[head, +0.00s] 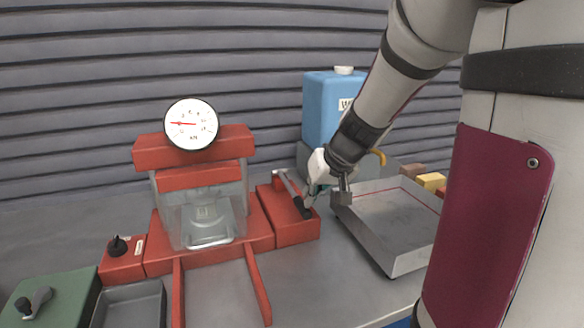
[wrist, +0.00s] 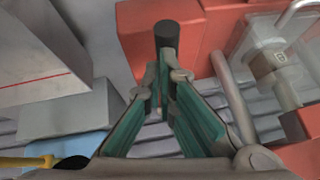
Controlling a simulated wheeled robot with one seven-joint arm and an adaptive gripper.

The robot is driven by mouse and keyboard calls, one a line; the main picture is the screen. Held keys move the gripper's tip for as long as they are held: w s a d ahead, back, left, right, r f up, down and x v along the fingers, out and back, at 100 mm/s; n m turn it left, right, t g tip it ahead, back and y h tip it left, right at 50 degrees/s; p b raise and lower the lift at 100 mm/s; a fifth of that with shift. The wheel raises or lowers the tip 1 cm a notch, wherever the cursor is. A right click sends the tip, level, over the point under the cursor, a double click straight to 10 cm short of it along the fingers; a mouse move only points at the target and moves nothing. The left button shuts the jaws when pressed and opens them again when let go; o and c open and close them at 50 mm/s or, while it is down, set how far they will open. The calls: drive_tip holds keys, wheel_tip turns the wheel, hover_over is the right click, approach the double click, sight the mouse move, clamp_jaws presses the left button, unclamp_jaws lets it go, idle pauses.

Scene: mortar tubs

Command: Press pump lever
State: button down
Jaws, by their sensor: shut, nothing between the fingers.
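The pump lever (head: 303,208) is a grey rod with a black grip, tilted over the red pump box (head: 290,226) to the right of the press. My gripper (head: 314,193) is shut and empty, close above the black grip. In the wrist view, the closed fingertips (wrist: 167,78) point at the black grip (wrist: 167,36), which runs in behind them over the red box (wrist: 158,18). I cannot tell whether they touch it. My fingers hide part of the lever.
The red press (head: 195,180) has a clear guard and a dial gauge (head: 191,124), its needle pointing left. A metal tray (head: 400,255) stands close right of my gripper. A blue container (head: 325,95) is behind. A green box (head: 55,295) sits front left.

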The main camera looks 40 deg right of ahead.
drive_tip(key=shift+s+a+f+b, duration=0.1)
drive_tip(key=shift+s+f+b, duration=0.05)
drive_tip(key=shift+f+b, duration=0.6)
drive_tip(key=shift+s+f, duration=0.1)
drive_tip(key=shift+f, duration=0.1)
drive_tip(key=shift+r, duration=0.1)
drive_tip(key=p+v, duration=0.4)
drive_tip(key=v, duration=0.9)
drive_tip(key=shift+s, duration=0.5)
drive_tip(key=w+d+r+g+p, duration=0.1)
drive_tip(key=w+r+p, duration=0.7)
drive_tip(key=p, duration=0.9)
wheel_tip(320, 180, up, 3)
drive_tip(key=shift+w+d+r, duration=0.2)
drive_tip(key=shift+w+d, duration=0.1)
drive_tip(key=shift+d, duration=0.5)
